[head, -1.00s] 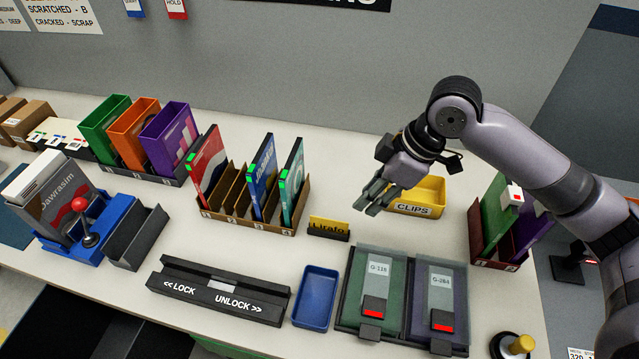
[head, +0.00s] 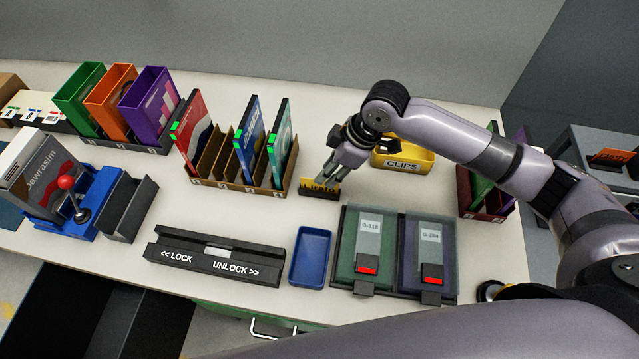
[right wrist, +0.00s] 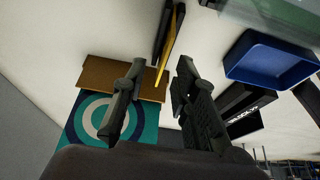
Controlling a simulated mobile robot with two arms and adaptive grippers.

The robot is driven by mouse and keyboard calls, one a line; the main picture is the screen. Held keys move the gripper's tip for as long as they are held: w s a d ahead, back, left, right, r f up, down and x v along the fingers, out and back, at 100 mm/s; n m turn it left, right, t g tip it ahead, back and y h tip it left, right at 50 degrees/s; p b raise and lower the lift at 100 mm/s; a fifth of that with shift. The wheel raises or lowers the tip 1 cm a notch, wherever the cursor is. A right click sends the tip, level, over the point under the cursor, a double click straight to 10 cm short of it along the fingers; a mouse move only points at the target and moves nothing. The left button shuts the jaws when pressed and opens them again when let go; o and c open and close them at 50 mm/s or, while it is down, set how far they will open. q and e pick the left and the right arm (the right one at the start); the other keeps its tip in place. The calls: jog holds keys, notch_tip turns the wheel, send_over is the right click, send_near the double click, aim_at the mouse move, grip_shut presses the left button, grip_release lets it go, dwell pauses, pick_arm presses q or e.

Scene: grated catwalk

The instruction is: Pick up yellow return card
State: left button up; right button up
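The yellow return card (head: 312,188) stands in a small dark holder on the table, with dark lettering that is partly covered by my gripper. In the right wrist view the yellow card (right wrist: 172,42) shows edge-on in its black holder (right wrist: 163,32), beyond the fingertips and roughly in line with the gap between them. My right gripper (head: 328,182) is just above and beside the card, pointing down. In the right wrist view its two fingers (right wrist: 156,80) are apart with nothing held between them. My left gripper is not in view.
A cardboard rack (head: 240,185) with upright game cases stands left of the card. The yellow clips bin (head: 405,165) is behind right. The blue tray (head: 311,257) and two device cases (head: 362,225) are in front. The black lock bar (head: 215,262) lies front left.

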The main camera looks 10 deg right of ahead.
aim_at(320, 188)
jog(key=shift+a+f, duration=0.2)
jog(key=shift+f, duration=0.05)
jog(key=p+x, duration=0.1)
jog(key=x, duration=0.2)
jog(key=shift+s+a+f+p, duration=0.15)
jog(key=shift+a+f+p, duration=0.1)
jog(key=shift+p, duration=0.15)
jog(key=shift+a+f, duration=0.15)
jog(key=shift+f, duration=0.4)
jog(key=shift+c, duration=0.6)
grip_shut()
